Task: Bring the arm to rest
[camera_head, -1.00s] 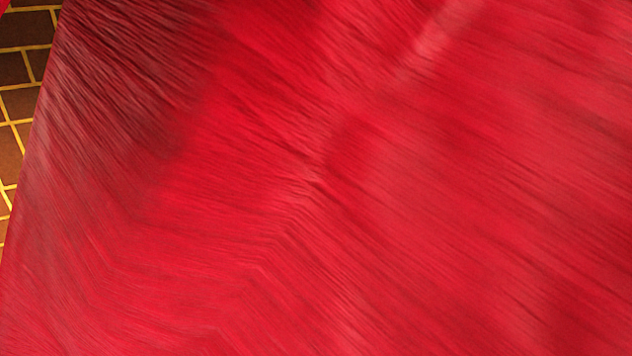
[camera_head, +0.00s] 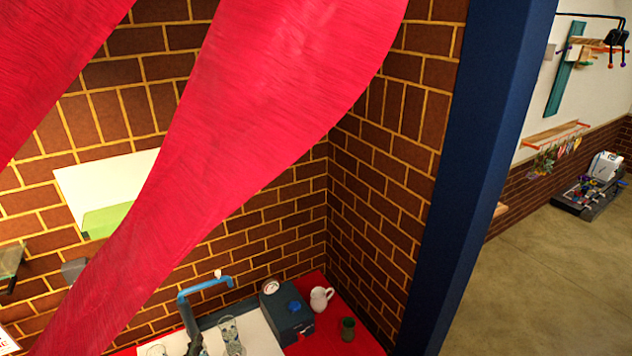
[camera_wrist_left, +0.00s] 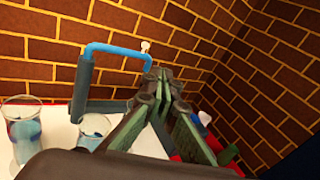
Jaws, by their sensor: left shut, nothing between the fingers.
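My left gripper (camera_wrist_left: 163,80) shows in the left wrist view, its dark green-grey fingers closed together with nothing between them. Its tips are in front of the brick wall, to the right of a blue bent pipe (camera_wrist_left: 115,49) with a dark sleeve. The tips look apart from the pipe. In the head view, a broad red streaked shape (camera_head: 250,100) covers much of the left half and hides what is behind it; I cannot tell what it is. My left gripper is not clear there. My right gripper is in neither view.
Glasses (camera_wrist_left: 22,135) stand left of the gripper. The head view shows a grey-blue box (camera_head: 288,318), white jug (camera_head: 321,299) and green cup (camera_head: 347,329) on red surface, beside the pipe (camera_head: 205,285). A blue post (camera_head: 490,150) stands right, with open floor (camera_head: 550,270) beyond.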

